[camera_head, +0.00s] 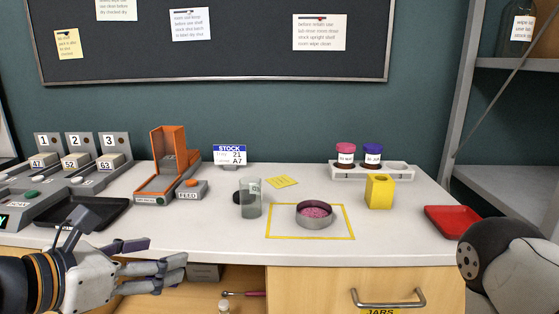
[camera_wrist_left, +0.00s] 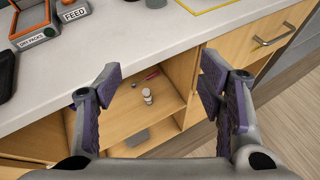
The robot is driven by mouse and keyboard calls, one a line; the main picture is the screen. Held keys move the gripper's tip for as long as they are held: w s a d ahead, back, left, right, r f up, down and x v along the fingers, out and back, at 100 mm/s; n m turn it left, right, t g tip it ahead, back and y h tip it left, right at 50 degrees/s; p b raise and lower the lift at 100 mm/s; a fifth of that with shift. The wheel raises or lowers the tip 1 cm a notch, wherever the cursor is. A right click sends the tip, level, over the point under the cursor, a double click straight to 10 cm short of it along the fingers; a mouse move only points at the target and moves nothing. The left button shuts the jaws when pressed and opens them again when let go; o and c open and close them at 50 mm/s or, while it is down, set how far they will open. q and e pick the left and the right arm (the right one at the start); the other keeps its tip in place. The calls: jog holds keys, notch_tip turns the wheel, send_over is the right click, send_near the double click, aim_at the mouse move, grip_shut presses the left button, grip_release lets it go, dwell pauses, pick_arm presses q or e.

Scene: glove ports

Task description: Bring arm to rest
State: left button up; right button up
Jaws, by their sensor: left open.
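My left gripper (camera_head: 160,258) is in front of the counter's front edge at the lower left of the head view. Its fingers point right and are spread apart, with nothing between them. In the left wrist view the open gripper (camera_wrist_left: 160,82) shows its two purple-padded fingers, over the open cabinet shelf below the counter. My right gripper does not show; a dark and white part at the right edge of the head view looks like my right arm.
The counter (camera_head: 240,230) carries a black tray (camera_head: 85,215), a glass (camera_head: 250,198), a round dish of pink grains (camera_head: 314,215) inside a yellow outline, a yellow block (camera_head: 379,192), a rack with two jars (camera_head: 371,171) and a red tray (camera_head: 455,222). A drawer handle (camera_head: 388,299) sticks out below.

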pick_arm(q)
jog(key=s+f+m+g+y, duration=0.1)
jog(key=s+f+m+g, duration=0.15)
jog(key=f, duration=0.35)
jog(key=s+d+f+m+g+y, duration=0.1)
jog(key=s+f+m, duration=0.1)
jog(key=f+m, duration=0.3)
jog(key=s+f+m+g+y, duration=0.1)
jog(key=s+f+m+g, duration=0.15)
jog(key=f, duration=0.45)
jog(key=s+a+f+m+g+y, duration=0.1)
jog(key=s+f+m+g, duration=0.2)
jog(key=s+f+m, duration=0.4)
jog(key=s+a+f+m+g+y, duration=0.2)
jog(key=s+f+m, duration=0.6)
jog(key=s+m, duration=0.4)
jog(key=s+g, duration=0.1)
jog(key=s, duration=0.3)
jog(key=shift+s+a+f+g, duration=0.15)
jog(key=shift+s+g, duration=0.2)
jog(key=shift+g, duration=0.05)
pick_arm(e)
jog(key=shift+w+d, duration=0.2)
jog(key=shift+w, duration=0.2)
